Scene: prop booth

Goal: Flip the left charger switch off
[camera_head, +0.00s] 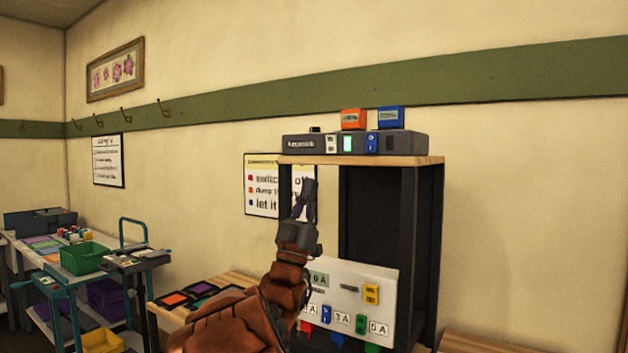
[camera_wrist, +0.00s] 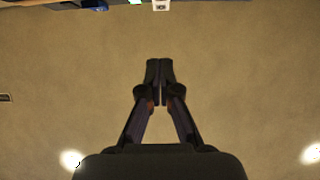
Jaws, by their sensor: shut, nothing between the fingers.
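The charger (camera_head: 405,145) is a dark grey box on the wooden top of a black cabinet. A white switch (camera_head: 331,144) is on the left of its front, a lit green panel (camera_head: 347,143) beside it, and a blue switch (camera_head: 371,144) to the right. I cannot tell the switches' positions. In the wrist view the white switch (camera_wrist: 161,5) and blue switch (camera_wrist: 94,5) show cut off at the top edge. My gripper (camera_head: 308,183) is shut and empty, pointing up, below and left of the white switch in the head view, apart from it. Its fingertips (camera_wrist: 160,62) meet in the wrist view.
An orange block (camera_head: 353,119) and a blue block (camera_head: 390,117) sit on the charger. The black cabinet (camera_head: 425,240) has an open front. A white panel (camera_head: 350,280) with coloured tags stands low in front. A poster (camera_head: 262,200) hangs behind my gripper. A cart with bins is far left.

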